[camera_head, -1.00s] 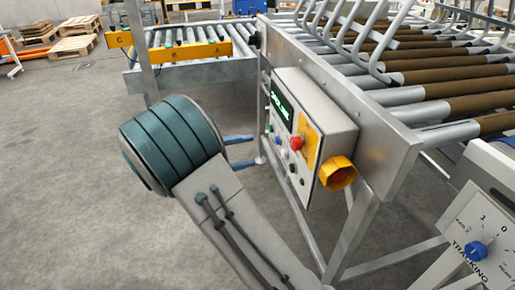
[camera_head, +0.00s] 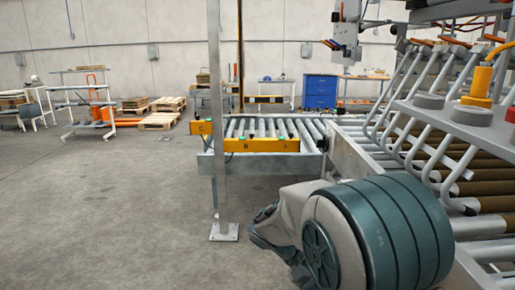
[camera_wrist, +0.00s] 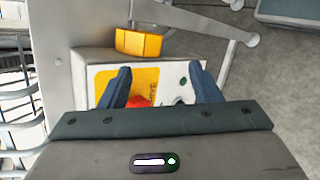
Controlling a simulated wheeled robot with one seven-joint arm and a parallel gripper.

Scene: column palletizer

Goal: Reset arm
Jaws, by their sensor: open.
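My gripper (camera_wrist: 160,82) shows in the wrist view with its two dark blue fingers spread apart and nothing held between them. Behind the fingers is a control box (camera_wrist: 90,56) with a yellow and white face. Its red button (camera_wrist: 138,101) shows between the fingers, partly covered by the left finger and the gripper body. I cannot tell the distance from the fingers to the button. In the head view my arm's large teal joint fills the lower right, and the control box does not show there.
A roller conveyor (camera_head: 450,228) with metal guard bars runs along the right. A second roller table (camera_head: 250,163) with a yellow front strip stands ahead. A metal post (camera_head: 218,120) rises from the floor before it. Open floor (camera_head: 110,220) lies to the left.

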